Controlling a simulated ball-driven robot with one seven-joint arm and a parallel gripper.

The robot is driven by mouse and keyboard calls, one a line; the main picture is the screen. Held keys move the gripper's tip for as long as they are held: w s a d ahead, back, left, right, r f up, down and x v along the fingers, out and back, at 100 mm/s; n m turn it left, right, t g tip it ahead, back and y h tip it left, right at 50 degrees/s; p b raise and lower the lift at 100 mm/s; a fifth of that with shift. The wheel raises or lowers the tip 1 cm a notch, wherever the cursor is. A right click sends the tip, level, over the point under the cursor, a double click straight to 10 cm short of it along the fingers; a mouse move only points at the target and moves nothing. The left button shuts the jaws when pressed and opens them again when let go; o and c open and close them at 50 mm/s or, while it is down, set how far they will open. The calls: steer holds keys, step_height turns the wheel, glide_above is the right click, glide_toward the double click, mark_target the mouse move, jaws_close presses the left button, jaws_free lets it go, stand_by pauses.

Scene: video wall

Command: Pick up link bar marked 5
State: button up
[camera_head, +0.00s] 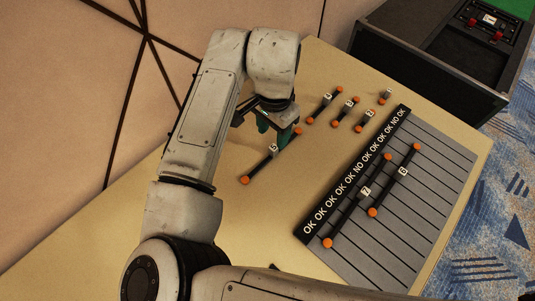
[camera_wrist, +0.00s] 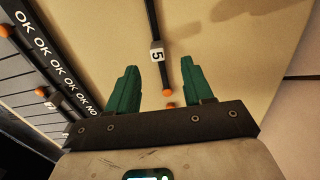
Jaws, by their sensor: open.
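The link bar marked 5 (camera_wrist: 157,54) is dark with a white number block and an orange end. In the wrist view it runs from the top edge down between the green fingers, its orange end between them. In the head view this bar (camera_head: 262,161) lies slantwise on the tan table, with its far orange end beside the fingers. My gripper (camera_head: 274,131) is open above that far part of the bar. In the wrist view my gripper (camera_wrist: 159,69) has a finger on each side of the bar, with gaps; nothing is held.
Several shorter link bars (camera_head: 343,112) lie on the table right of my gripper. A grey slotted board (camera_head: 448,145) with an OK / NO OK strip (camera_head: 352,170) holds two longer bars (camera_head: 388,190). A black case (camera_head: 395,55) stands behind the table. Bare table lies left of the board.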

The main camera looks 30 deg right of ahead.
mark_target(274, 147)
steer(key=shift+s+f, duration=0.2)
steer(key=shift+f, duration=3.65)
jaws_close()
